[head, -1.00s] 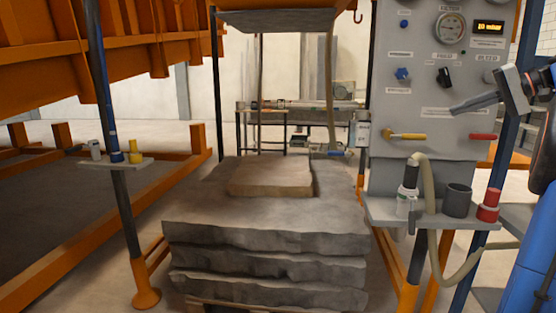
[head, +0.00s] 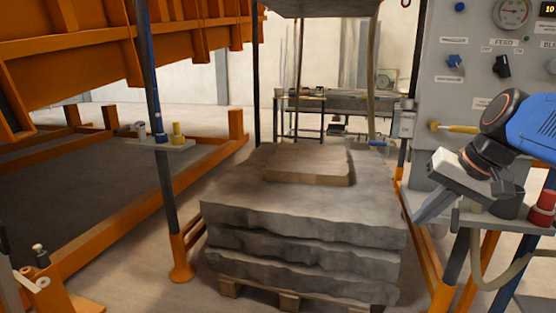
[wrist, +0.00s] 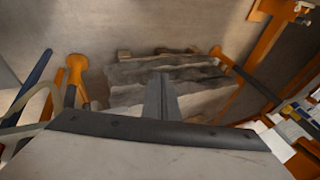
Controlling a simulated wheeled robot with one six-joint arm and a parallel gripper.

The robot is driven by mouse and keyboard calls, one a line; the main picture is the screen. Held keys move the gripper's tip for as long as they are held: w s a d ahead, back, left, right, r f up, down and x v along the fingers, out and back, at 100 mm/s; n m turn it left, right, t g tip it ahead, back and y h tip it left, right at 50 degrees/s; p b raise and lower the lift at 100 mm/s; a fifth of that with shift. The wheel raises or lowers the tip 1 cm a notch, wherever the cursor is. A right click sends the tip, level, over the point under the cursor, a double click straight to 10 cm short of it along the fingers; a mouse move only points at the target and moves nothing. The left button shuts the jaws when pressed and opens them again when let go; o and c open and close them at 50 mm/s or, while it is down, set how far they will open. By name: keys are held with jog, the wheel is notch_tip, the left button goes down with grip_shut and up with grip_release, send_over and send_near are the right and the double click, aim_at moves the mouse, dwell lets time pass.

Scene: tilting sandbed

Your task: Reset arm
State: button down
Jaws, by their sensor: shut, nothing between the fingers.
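My gripper (head: 418,218) is at the right in the head view, on the end of my blue and grey arm, tilted down to the left. It hangs in front of the control panel and its shelf, hiding part of both. Its fingers are together with nothing between them; they also show in the wrist view (wrist: 161,95), closed into one grey bar. The bar points toward the stack of grey stone slabs (head: 300,215), which also appears in the wrist view (wrist: 130,72). The gripper appears apart from the slabs.
The control panel (head: 468,95) has knobs, a gauge and a yellow lever (head: 453,128). A red-capped item (head: 542,207) stands on the shelf under it. Bare floor shows between post and slabs.

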jog(key=s+a+f+n+h, duration=0.3)
jog(key=s+f+n, duration=0.1)
jog(key=s+f, duration=1)
jog(key=shift+f, duration=1.05)
